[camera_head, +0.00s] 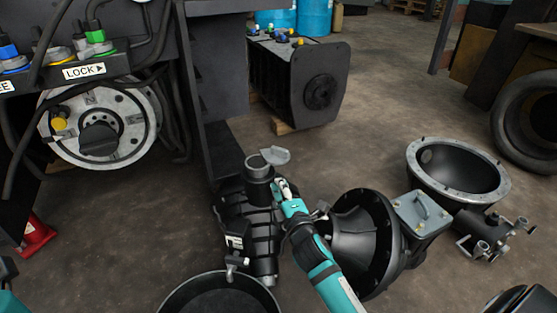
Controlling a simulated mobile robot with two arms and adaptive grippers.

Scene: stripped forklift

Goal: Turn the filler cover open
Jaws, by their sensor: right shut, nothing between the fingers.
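The grey filler cover (275,155) sits at the top of a dark upright filler neck (259,178), on a black ribbed housing. The cover extends to the right and back of the neck, and the neck's round top shows beside it. My right gripper (284,187) is shut and empty, just below the cover and close to the neck's right side. I cannot tell whether it touches either one. My right arm reaches in from the lower right. A bit of my left arm shows at the lower left corner, but its gripper does not.
A black bell-shaped housing (362,240) lies right of the filler neck, with an open ringed housing (460,172) beyond it. A round dark pan (220,292) is at the front. The forklift frame (222,70) stands at the left.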

